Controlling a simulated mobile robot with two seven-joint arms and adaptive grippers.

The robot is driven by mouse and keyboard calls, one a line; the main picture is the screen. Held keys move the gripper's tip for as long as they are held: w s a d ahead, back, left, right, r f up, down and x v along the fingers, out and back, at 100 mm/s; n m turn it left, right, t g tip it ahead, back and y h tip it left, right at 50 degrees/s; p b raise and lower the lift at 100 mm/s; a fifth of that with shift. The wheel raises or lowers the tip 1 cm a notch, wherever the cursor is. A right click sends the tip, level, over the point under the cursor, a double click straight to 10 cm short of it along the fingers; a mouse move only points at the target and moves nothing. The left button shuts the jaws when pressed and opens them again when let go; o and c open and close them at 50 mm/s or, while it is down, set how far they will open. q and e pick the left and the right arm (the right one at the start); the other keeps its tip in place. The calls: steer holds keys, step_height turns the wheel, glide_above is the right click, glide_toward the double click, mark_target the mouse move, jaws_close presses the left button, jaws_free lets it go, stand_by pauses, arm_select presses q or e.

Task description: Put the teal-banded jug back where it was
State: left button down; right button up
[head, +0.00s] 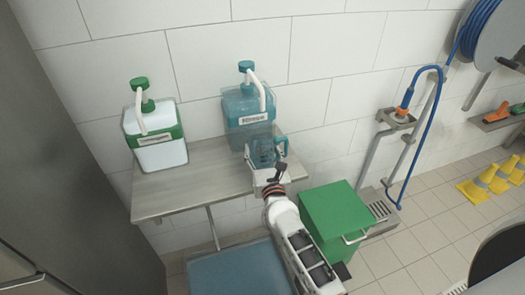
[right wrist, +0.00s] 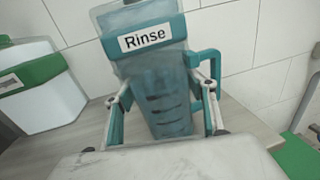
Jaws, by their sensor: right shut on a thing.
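The teal-banded jug (head: 262,152) is see-through, with dark level marks and a teal handle. It stands upright over the right end of the steel shelf, in front of the teal dispenser (head: 246,108) labelled Rinse. My right gripper (head: 268,170) is shut on the jug, its fingers on either side of it. In the right wrist view the jug (right wrist: 165,108) is between the fingers, with the Rinse dispenser (right wrist: 120,22) close behind. I cannot tell whether its base touches the shelf. My left gripper is not in view.
The steel shelf (head: 180,192) also holds a green-and-white dispenser (head: 155,135) at left. Its middle is bare. A green bin (head: 335,212) stands right of the shelf, and a blue hose (head: 428,125) hangs on a wall stand. Yellow cones (head: 490,180) are far right.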

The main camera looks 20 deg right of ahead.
steer(key=o, duration=1.2)
steer(key=shift+f, duration=0.1)
steer(key=shift+r, duration=0.25)
steer(key=s+a+f+n+y, duration=0.2)
steer(key=s+n, duration=0.6)
steer(key=s, duration=0.1)
steer(key=s+a+f+n+y, duration=0.2)
steer(key=s+n, duration=0.5)
steer(key=s, duration=0.1)
steer(key=s+d+f+n+g, duration=0.1)
steer(key=s+f+n+g, duration=0.1)
steer(key=s+f+n, duration=0.3)
steer(key=s+d+f+n+g, duration=0.2)
steer(key=s+f+n, duration=0.3)
steer(key=n, duration=0.8)
steer(key=s+d+f+n+g+y, duration=0.1)
steer(key=s+f+n+g, duration=0.2)
steer(key=n, duration=0.6)
steer(key=shift+s+d+f, duration=0.15)
steer(key=shift+s+f, duration=0.4)
steer(key=shift+f, duration=0.35)
steer(key=shift+s+d+f, duration=0.15)
steer(key=shift+s+f, duration=0.35)
steer(key=shift+f, duration=0.35)
